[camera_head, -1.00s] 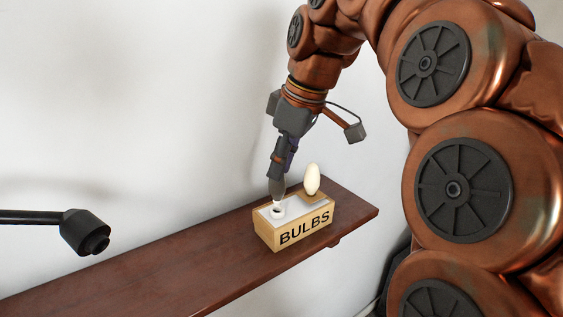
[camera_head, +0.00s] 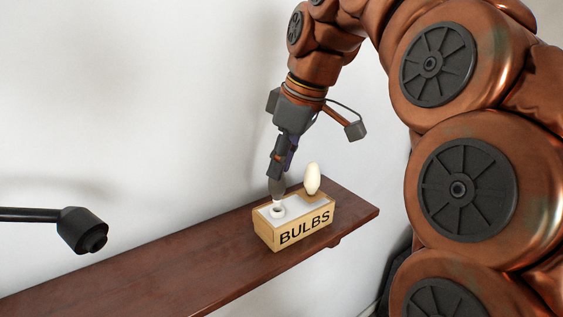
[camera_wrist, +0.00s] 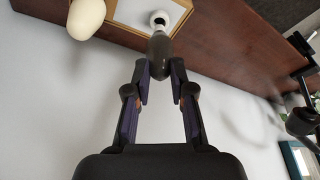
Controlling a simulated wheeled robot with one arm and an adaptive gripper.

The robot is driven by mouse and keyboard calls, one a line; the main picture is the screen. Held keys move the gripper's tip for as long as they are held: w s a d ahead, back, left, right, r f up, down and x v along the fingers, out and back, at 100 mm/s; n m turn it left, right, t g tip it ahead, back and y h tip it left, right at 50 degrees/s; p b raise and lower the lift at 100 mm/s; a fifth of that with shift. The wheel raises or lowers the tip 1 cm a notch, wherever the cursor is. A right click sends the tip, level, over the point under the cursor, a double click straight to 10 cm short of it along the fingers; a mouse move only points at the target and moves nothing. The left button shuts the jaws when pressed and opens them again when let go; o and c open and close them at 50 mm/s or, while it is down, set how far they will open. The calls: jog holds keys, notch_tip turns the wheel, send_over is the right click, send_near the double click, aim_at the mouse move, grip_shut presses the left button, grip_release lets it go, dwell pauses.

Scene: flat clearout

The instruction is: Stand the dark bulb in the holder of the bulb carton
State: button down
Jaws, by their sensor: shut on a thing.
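The dark bulb (camera_head: 277,186) is upright in my gripper (camera_head: 275,172), its light base pointing down over the white ring-shaped holder (camera_head: 278,211) of the bulb carton (camera_head: 262,231). In the wrist view my gripper (camera_wrist: 160,75) is shut on the dark bulb (camera_wrist: 159,52), whose base meets or overlaps the holder (camera_wrist: 159,20). I cannot tell how far the base is inside the ring. A cream bulb (camera_head: 312,178) stands in the carton's right part; it also shows in the wrist view (camera_wrist: 86,18).
The carton stands on a brown wooden shelf (camera_head: 150,275) along a pale wall (camera_head: 130,90), near the shelf's right end. The shelf left of the carton is bare. A dark rod with a round head (camera_head: 84,231) is at the left.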

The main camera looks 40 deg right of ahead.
jog(key=shift+f+b, duration=0.65)
jog(key=shift+f, duration=0.35)
dwell(0.4)
jog(key=c, duration=0.9)
grip_release()
jog(key=shift+r, duration=0.1)
jog(key=shift+s+d+r, duration=0.1)
jog(key=shift+s+r, duration=0.05)
jog(key=shift+r, duration=0.35)
jog(key=s+d, duration=0.1)
jog(key=s, duration=0.2)
jog(key=s+d, duration=0.2)
jog(key=s, duration=0.2)
jog(key=s+d, duration=0.2)
jog(key=s, duration=0.2)
